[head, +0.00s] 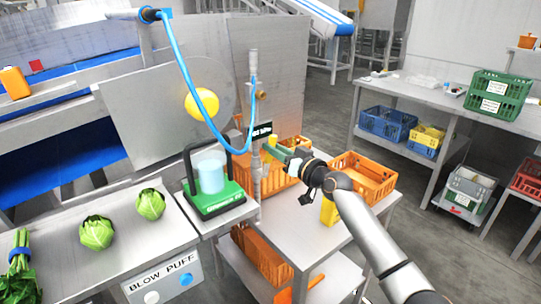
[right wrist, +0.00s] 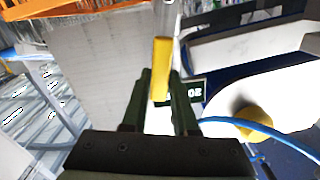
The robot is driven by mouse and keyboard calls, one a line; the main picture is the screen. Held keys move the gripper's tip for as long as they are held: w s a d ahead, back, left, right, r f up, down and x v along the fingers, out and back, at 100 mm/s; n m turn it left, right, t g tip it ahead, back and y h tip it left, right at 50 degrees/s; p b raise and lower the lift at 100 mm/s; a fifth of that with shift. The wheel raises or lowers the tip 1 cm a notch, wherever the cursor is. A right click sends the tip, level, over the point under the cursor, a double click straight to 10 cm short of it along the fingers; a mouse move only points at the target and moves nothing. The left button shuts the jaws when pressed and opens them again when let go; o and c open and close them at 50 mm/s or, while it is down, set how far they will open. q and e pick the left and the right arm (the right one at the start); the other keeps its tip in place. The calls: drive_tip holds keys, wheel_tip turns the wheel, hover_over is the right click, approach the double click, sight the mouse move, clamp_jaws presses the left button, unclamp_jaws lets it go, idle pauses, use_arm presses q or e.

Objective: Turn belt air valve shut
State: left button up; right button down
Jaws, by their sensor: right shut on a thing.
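The belt air valve sits on a thin vertical metal pipe (head: 254,72) beside the grey panel in the head view. Its yellow handle (right wrist: 161,68) shows in the right wrist view, standing between my fingers. My right gripper (head: 272,150) reaches in from the right at the pipe, and is shut on the yellow handle. In the right wrist view the dark fingers of the right gripper (right wrist: 160,100) flank the handle's lower part. A small dark display (head: 262,130) is fixed by the pipe; its digits are hard to read. My left gripper is not in view.
A blue hose (head: 187,75) loops from the upper left to the pipe. A green-based unit with a black handle (head: 217,205) stands close left of the pipe. Orange crates (head: 363,176) sit around my right arm. Lettuces (head: 97,232) lie on the left counter.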

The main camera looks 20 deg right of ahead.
use_arm(q)
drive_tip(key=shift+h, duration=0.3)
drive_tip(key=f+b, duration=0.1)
drive_tip(key=b, duration=0.1)
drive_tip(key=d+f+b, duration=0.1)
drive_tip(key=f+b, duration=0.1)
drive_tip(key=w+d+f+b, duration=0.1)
drive_tip(key=b, duration=0.1)
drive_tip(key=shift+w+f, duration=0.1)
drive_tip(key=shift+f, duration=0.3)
use_arm(e)
drive_tip(key=w+d+f+m, duration=0.2)
drive_tip(key=d+f+m, duration=0.4)
drive_tip(key=m, duration=0.9)
wheel_tip(320, 180, down, 2)
drive_tip(key=shift+f, duration=0.2)
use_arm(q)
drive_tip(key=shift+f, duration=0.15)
use_arm(e)
drive_tip(key=shift+w+f, duration=0.1)
drive_tip(key=c, duration=0.7)
unclamp_jaws()
